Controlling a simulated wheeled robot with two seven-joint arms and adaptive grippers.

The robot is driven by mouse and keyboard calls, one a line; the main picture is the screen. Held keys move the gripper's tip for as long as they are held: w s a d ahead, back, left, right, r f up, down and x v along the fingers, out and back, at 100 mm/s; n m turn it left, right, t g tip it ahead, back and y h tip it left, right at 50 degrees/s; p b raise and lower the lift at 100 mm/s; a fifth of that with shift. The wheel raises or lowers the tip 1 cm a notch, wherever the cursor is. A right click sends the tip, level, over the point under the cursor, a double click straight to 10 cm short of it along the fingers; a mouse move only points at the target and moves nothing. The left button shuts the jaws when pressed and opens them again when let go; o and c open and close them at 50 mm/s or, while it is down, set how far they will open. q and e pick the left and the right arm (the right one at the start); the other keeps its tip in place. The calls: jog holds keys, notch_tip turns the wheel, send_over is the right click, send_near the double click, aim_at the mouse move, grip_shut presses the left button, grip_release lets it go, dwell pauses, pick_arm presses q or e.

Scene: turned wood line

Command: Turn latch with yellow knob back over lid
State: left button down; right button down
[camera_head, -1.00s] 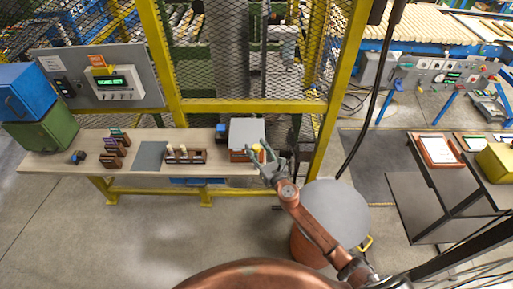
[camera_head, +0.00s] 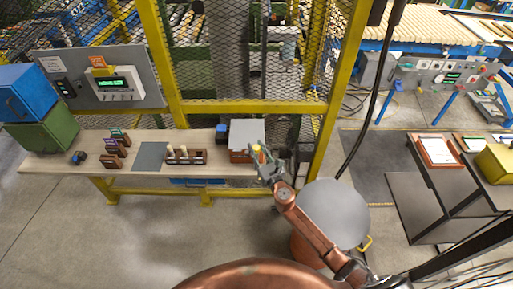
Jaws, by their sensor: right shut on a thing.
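An orange-brown box (camera_head: 240,156) stands at the right end of the bench. The yellow knob (camera_head: 257,148) shows at the box's front right corner, partly covered by my fingers. The latch under the knob is too small to make out. My right gripper (camera_head: 259,155) reaches in from the lower right and is shut on the yellow knob. My left gripper is not in view.
A small blue-and-black item (camera_head: 222,132) sits left of the lid. A yellow post and mesh fence stand behind. A round grey-topped drum (camera_head: 333,213) is below my right arm.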

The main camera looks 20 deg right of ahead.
jog(key=m+h+p, duration=0.1)
jog(key=m+h, duration=0.1)
jog(key=h, duration=0.1)
jog(key=shift+a, duration=0.15)
jog(key=m+h, duration=0.2)
jog(key=h, duration=0.1)
jog(key=shift+p, duration=0.3)
jog(key=m+h, duration=0.1)
jog(key=h, duration=0.1)
jog(key=m+g+h+b, duration=0.1)
jog(key=h, duration=0.1)
jog(key=shift+f+m+g, duration=0.1)
jog(key=shift+m+g, duration=0.2)
jog(key=shift+m, duration=0.1)
jog(key=m+g+h+b, duration=0.1)
jog(key=h, duration=0.1)
jog(key=shift+w+a+m+h, duration=0.1)
jog(key=shift+m+h, duration=0.2)
jog(key=shift+m, duration=0.1)
jog(key=m+g+h+b, duration=0.3)
jog(key=g+b, duration=0.2)
jog(key=m+g+h+b, duration=0.4)
jog(key=g+b, duration=0.1)
jog(key=b, duration=0.1)
jog(key=shift+f+m, duration=0.15)
jog(key=shift+m, duration=0.15)
jog(key=shift+m+g+b, duration=0.6)
jog(key=shift+g+b, duration=0.4)
jog(key=shift+b, duration=0.2)
jog(key=shift+r, duration=0.2)
